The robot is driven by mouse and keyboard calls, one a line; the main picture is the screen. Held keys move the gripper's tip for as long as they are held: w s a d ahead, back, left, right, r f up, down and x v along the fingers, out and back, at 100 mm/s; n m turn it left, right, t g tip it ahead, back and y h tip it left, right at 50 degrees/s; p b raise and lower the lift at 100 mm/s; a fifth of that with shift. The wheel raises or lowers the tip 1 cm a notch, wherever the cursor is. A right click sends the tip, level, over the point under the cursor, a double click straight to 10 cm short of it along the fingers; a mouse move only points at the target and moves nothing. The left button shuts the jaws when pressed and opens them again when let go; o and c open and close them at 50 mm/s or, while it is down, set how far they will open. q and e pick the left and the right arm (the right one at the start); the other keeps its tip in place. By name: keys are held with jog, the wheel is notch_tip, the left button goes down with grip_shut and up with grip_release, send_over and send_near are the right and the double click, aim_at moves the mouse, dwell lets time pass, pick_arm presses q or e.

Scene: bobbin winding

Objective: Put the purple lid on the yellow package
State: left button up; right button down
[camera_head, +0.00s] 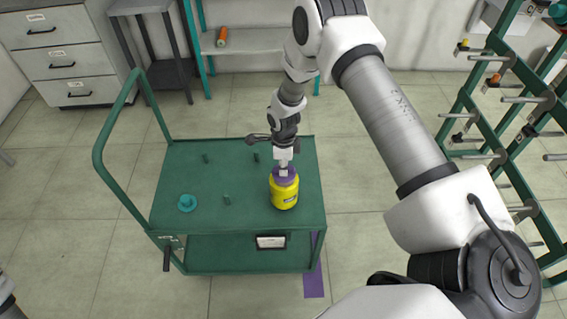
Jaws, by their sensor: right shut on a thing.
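The yellow package (284,194) is a round yellow container with a dark label, upright on the right part of the green cart top. The purple lid (284,178) is at its top, level with the container's mouth. I cannot tell whether it is fully seated. My right gripper (284,168) comes down from above and is shut on the purple lid; its fingers hide part of it. My left gripper is not in view.
The green cart (240,165) has a tall handle (98,150) at left. Short green pegs (227,200) and a teal ring-shaped piece (187,203) are on its top. A green rack with rods (470,120) stands at right. Drawers (62,60) are behind left.

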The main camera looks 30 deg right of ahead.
dwell(0.4)
jog(key=c, duration=1.1)
grip_release()
jog(key=shift+f, duration=0.1)
notch_tip(320, 180, up, 12)
